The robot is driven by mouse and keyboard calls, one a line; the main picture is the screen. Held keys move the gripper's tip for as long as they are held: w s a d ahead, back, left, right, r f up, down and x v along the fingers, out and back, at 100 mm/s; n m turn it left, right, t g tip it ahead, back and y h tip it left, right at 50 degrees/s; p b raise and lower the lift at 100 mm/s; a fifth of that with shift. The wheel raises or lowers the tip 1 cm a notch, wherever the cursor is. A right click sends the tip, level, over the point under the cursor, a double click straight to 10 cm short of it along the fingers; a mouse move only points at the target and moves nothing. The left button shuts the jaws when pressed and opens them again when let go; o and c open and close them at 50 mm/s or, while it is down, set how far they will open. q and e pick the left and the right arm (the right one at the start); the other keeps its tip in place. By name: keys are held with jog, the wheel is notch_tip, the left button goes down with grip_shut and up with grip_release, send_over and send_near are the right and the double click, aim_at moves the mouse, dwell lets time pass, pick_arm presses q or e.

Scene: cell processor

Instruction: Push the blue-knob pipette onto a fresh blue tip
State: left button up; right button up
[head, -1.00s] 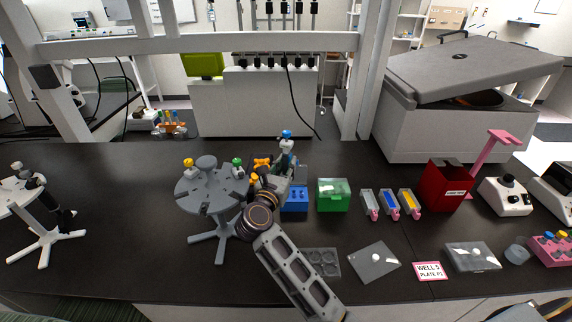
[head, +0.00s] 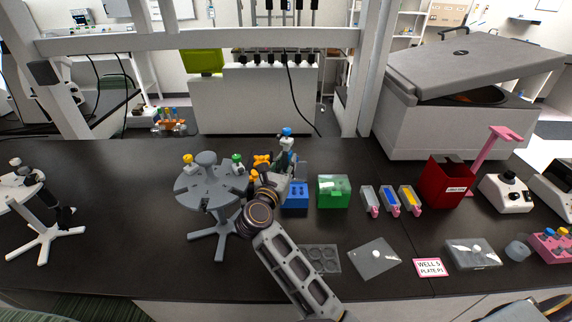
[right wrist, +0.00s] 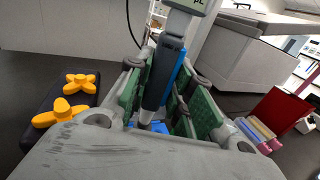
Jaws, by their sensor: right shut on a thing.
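The blue-knob pipette (head: 286,146) stands roughly upright, its blue knob at the top. My right gripper (head: 283,173) is shut around its body. In the right wrist view the dark-and-blue pipette (right wrist: 163,75) sits between the green finger pads of my right gripper (right wrist: 158,105). My left gripper is not in view.
A grey pipette stand (head: 208,187) with yellow- and green-knob pipettes stands close left of my right arm. A green box (head: 333,191) and several small troughs (head: 389,201) are to the right. Orange knobs (right wrist: 75,95) sit left of the gripper.

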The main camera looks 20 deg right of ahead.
jog(key=shift+f+b, duration=0.9)
jog(key=shift+b, duration=0.05)
dwell(1.1)
